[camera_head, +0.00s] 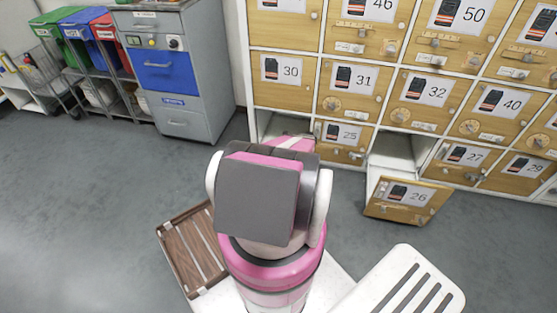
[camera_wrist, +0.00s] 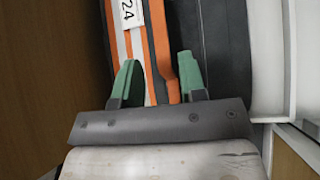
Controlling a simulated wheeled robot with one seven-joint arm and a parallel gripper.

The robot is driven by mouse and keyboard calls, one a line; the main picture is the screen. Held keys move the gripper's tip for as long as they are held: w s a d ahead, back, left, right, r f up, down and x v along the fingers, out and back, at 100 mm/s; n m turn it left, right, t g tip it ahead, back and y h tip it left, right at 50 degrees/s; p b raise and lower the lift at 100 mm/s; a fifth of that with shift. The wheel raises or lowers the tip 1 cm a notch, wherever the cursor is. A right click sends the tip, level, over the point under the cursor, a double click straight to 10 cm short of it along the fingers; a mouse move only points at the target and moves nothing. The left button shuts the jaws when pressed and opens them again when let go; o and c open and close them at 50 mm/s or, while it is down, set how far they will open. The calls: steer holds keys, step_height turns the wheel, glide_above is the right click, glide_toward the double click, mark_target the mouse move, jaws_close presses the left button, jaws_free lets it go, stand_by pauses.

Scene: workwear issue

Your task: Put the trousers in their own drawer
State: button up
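In the wrist view, a dark garment (camera_wrist: 215,40) with orange and white stripes and a label reading 24 lies in front of my gripper; I take it to be the trousers. My gripper (camera_wrist: 158,75) has its two green fingertips spread apart over the garment. An orange strip and dark cloth show between them, with no clear pinch on the cloth. In the head view my arm hides the gripper and the garment. The arm reaches toward an open compartment (camera_head: 277,124) left of door 25 (camera_head: 342,136).
Door 26 (camera_head: 405,193) hangs open and low, under a white compartment (camera_head: 393,150) that looks empty. Other numbered wooden doors are shut. A brown slatted piece (camera_head: 190,250) and a white slatted seat (camera_head: 400,285) flank my base. A grey cabinet (camera_head: 185,70) stands left; floor there is clear.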

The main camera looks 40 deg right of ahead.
steer(key=shift+v, duration=2.1)
